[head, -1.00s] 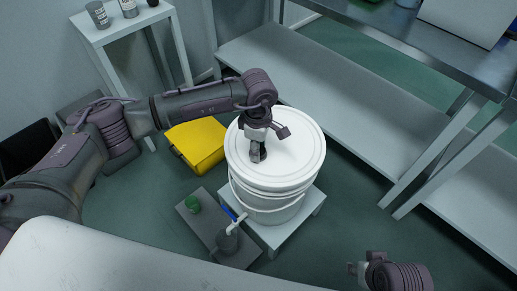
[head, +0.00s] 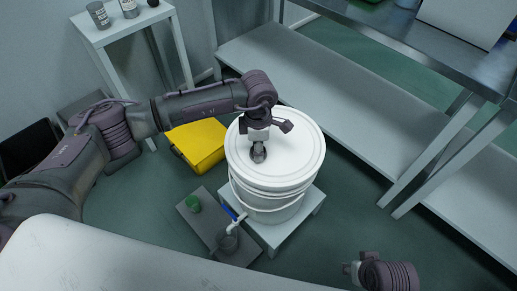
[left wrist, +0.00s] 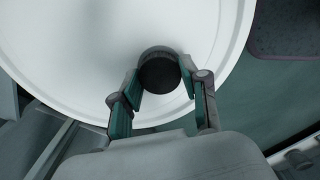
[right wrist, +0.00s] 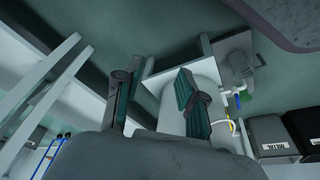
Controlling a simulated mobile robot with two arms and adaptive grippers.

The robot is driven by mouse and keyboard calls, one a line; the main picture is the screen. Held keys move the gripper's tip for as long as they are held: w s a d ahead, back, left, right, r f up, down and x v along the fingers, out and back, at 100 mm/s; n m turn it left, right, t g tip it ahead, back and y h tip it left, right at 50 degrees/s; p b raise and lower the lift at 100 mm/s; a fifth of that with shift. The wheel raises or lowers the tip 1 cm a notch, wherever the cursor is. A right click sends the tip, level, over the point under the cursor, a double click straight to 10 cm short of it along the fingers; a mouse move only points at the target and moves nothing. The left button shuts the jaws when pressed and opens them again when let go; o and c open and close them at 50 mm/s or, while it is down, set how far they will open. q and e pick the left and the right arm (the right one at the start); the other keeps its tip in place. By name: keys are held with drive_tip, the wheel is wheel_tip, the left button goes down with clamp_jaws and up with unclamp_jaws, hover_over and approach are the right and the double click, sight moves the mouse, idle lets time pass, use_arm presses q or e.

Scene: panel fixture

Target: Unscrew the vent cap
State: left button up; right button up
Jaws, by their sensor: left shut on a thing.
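The white bucket (head: 275,180) stands upright with its round white lid (head: 300,145) on top. The vent cap (left wrist: 159,72) is a dark, round, ridged knob on the lid, seen in the left wrist view. My left gripper (head: 258,154) reaches down onto the lid from above. Its two fingers (left wrist: 160,80) are shut on opposite sides of the cap in the left wrist view. In the head view the gripper mostly hides the cap. My right gripper (head: 349,268) is low at the right, away from the bucket. Its fingers stand apart and empty in the right wrist view (right wrist: 158,70).
The bucket stands on a low white stand (head: 309,207). A yellow case (head: 197,147) lies behind. A steel bench (head: 400,50) and shelf fill the right.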

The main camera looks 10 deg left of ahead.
use_arm(q)
drive_tip(key=shift+f+n, duration=0.1)
drive_tip(key=shift+n, duration=0.2)
use_arm(e)
drive_tip(key=shift+w+f, duration=0.2)
drive_tip(key=shift+f, duration=0.2)
drive_tip(key=shift+r, duration=0.15)
use_arm(q)
drive_tip(key=shift+s+n, duration=0.1)
drive_tip(key=shift+n, duration=0.3)
drive_tip(key=shift+n+p, duration=0.35)
drive_tip(key=shift+n, duration=0.95)
use_arm(e)
drive_tip(key=f, duration=0.3)
drive_tip(key=shift+s+a+f, duration=0.15)
drive_tip(key=shift+a+f, duration=0.05)
drive_tip(key=shift+f, duration=0.05)
drive_tip(key=shift+r, duration=0.1)
